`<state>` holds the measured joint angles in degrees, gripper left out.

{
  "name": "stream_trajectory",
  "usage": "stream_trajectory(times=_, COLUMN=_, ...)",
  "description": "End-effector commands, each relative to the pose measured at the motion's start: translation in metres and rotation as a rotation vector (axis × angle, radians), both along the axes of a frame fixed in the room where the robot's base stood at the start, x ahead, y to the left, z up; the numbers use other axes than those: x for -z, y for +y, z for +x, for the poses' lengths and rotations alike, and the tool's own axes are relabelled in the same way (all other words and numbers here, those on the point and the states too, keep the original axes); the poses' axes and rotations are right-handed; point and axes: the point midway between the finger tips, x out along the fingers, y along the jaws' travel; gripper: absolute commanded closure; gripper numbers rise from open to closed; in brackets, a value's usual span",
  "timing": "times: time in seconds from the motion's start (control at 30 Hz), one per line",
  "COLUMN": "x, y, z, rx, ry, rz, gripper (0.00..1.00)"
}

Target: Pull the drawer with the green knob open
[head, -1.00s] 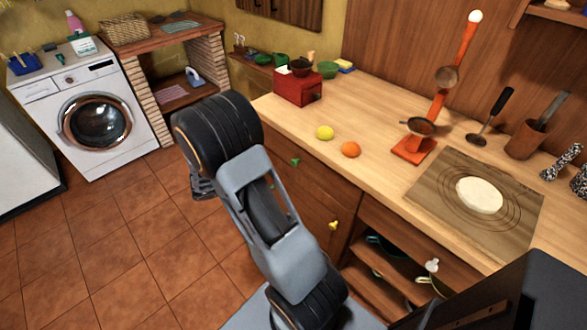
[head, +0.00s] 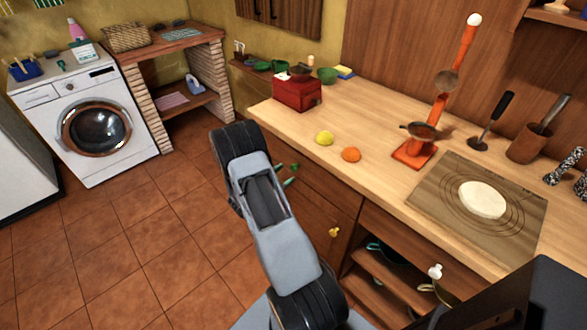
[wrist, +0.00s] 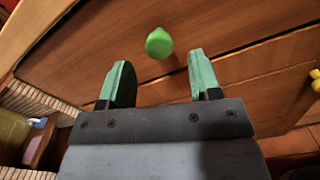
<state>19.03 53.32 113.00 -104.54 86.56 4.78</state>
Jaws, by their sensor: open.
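The green knob (wrist: 159,43) sits on a brown wooden drawer front (wrist: 250,60) in the wrist view. It lies just beyond and between the fingertips of my gripper (wrist: 160,75), closer to the picture's top. The two green fingers are apart and nothing is between them. The drawer front looks flush with the cabinet. In the head view the green knob (head: 295,167) shows just right of my arm, with a green fingertip close beside it. My arm hides most of the gripper there.
The wooden counter (head: 330,110) overhangs the drawer and holds a lemon (head: 324,138), an orange (head: 351,154) and a red box (head: 297,93). Tiled floor (head: 150,240) lies clear at left.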

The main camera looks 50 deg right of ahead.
Motion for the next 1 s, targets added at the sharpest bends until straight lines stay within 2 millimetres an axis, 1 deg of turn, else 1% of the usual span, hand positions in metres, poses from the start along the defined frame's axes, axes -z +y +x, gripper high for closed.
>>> stream_trajectory(times=0.03, x=0.0, y=-0.01, z=-0.002, rx=0.005, ry=0.0, rz=0.002, gripper=0.42)
stream_trajectory(times=0.1, x=0.0, y=-0.02, z=-0.002, rx=0.003, ry=-0.001, rz=0.001, gripper=0.42)
stream_trajectory(times=0.3, x=0.0, y=-0.04, z=-0.003, rx=0.001, ry=-0.001, rz=0.0, gripper=0.42)
stream_trajectory(times=0.5, x=0.0, y=-0.049, z=-0.004, rx=0.001, ry=0.0, rz=0.001, gripper=0.42)
stream_trajectory(times=0.77, x=0.0, y=-0.049, z=-0.004, rx=0.0, ry=0.0, rz=0.001, gripper=0.42)
stream_trajectory(times=0.87, x=0.0, y=-0.049, z=-0.004, rx=0.0, ry=0.0, rz=0.001, gripper=0.5)
stream_trajectory(times=1.0, x=0.0, y=-0.049, z=-0.004, rx=0.0, ry=0.0, rz=0.001, gripper=0.63)
